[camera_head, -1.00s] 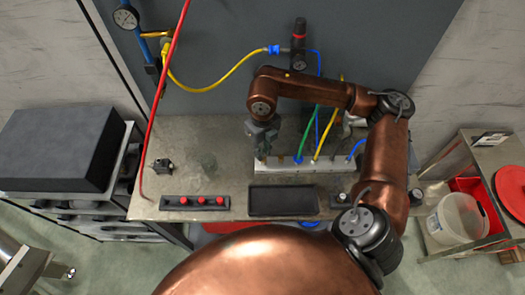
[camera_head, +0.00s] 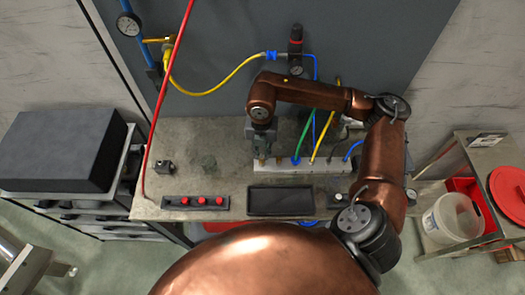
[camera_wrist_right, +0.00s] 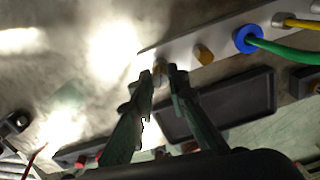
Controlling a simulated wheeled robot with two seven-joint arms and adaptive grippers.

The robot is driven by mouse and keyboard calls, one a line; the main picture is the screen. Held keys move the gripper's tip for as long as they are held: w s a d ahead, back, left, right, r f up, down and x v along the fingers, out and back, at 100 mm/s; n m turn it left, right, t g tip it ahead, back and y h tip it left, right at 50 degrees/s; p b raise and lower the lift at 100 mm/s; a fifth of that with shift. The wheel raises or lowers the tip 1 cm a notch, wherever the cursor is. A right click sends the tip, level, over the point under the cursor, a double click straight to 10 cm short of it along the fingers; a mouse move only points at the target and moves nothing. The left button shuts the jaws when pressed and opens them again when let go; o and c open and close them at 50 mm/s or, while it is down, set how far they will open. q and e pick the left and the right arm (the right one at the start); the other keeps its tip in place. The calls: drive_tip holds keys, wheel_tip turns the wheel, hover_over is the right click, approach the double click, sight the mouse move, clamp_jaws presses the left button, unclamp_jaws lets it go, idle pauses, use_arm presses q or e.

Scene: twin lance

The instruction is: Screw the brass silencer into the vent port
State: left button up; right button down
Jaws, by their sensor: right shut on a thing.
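The white manifold block (camera_head: 320,166) lies along the workbench, with brass fittings and coloured hoses on it. My right gripper (camera_head: 262,156) is over its left end, pointing down. In the right wrist view the right gripper (camera_wrist_right: 163,76) is shut on a small brass piece, the silencer (camera_wrist_right: 159,67), at the manifold's end. The fingers hide much of it, and I cannot tell how deep it sits in the port. Another brass fitting (camera_wrist_right: 203,54) stands beside it, apart from the fingers. My left gripper is not in view.
A dark tray (camera_head: 283,201) and a strip with red knobs (camera_head: 196,202) lie in front of the manifold. A red hose (camera_head: 167,90) hangs at the left. Green, yellow and blue hoses rise close to the right arm. The bench's left part is mostly clear.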

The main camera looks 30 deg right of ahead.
drive_tip(key=m, duration=0.2)
drive_tip(key=m+p, duration=0.1)
drive_tip(key=m, duration=0.1)
drive_tip(key=m+p, duration=0.1)
drive_tip(key=m, duration=0.2)
drive_tip(key=shift+s+a, duration=0.25)
drive_tip(key=shift+s, duration=0.1)
drive_tip(key=m+p, duration=0.3)
drive_tip(key=m, duration=0.3)
drive_tip(key=c, duration=2.2)
unclamp_jaws()
drive_tip(key=shift+f, duration=0.15)
drive_tip(key=shift+o, duration=0.2)
drive_tip(key=shift+w+d, duration=0.1)
drive_tip(key=shift+d, duration=0.05)
drive_tip(key=o, duration=0.6)
drive_tip(key=shift+c, duration=0.2)
